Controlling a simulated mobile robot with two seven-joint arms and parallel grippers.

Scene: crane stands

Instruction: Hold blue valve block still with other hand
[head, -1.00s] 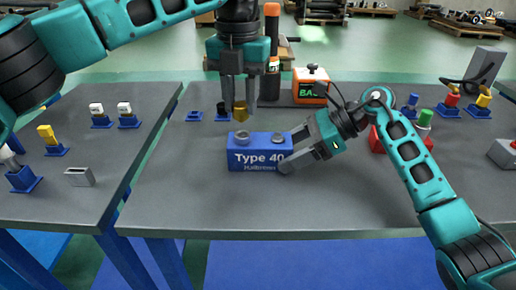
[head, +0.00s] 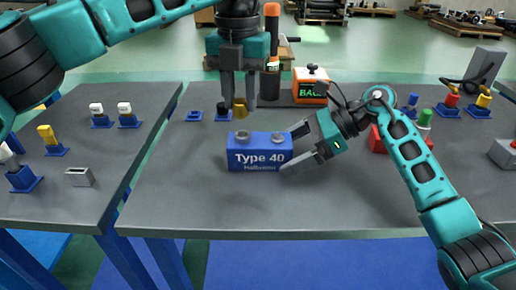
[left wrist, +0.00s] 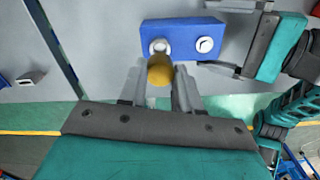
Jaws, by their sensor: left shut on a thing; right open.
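The blue valve block (head: 259,157), labelled "Type 40", stands on the grey table and also shows from above in the left wrist view (left wrist: 181,29), with two round ports on top. My left gripper (head: 239,103) is shut on a brass-coloured part (head: 240,111) and holds it above the block's left port. That part also shows in the left wrist view (left wrist: 160,71). My right gripper (head: 300,149) is open at the block's right end, one finger near the back and one near the front. Whether a finger touches the block I cannot tell.
An orange box with a green display (head: 311,88) stands at the back. A red object (head: 377,140) is partly behind my right arm. Several coloured parts on blue bases stand on the left table (head: 85,190). The table front is clear.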

